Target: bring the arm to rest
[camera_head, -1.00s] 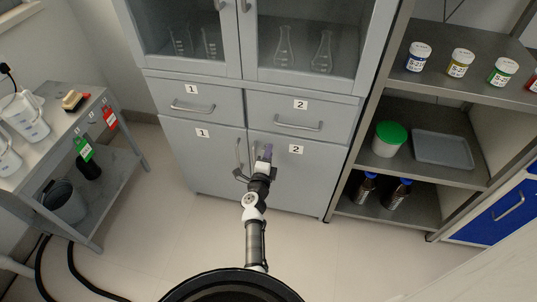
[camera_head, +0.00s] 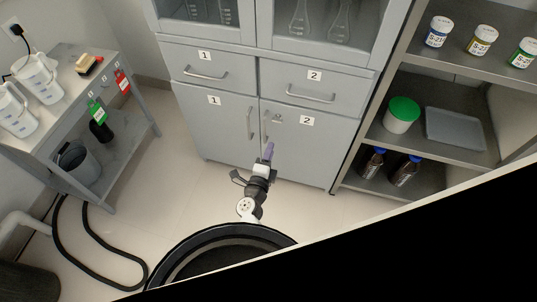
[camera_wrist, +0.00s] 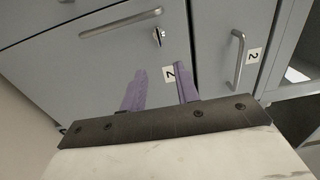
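My gripper (camera_head: 268,152) shows in the head view in front of the lower part of the grey cabinet (camera_head: 228,133), with its purple fingers pointing towards the doors. In the wrist view the two purple fingers of my gripper (camera_wrist: 161,88) stand apart with nothing between them. The gripper is open and empty. The arm is folded fairly close to my round black base. A gap to the cabinet seems to show, but its depth is hard to judge.
A side table (camera_head: 88,104) with jugs stands at the left, with a black hose (camera_head: 75,262) on the floor below. An open shelf (camera_head: 464,66) with jars and bottles stands at the right. Light floor (camera_head: 190,193) is clear before the cabinet. A black area fills the lower right.

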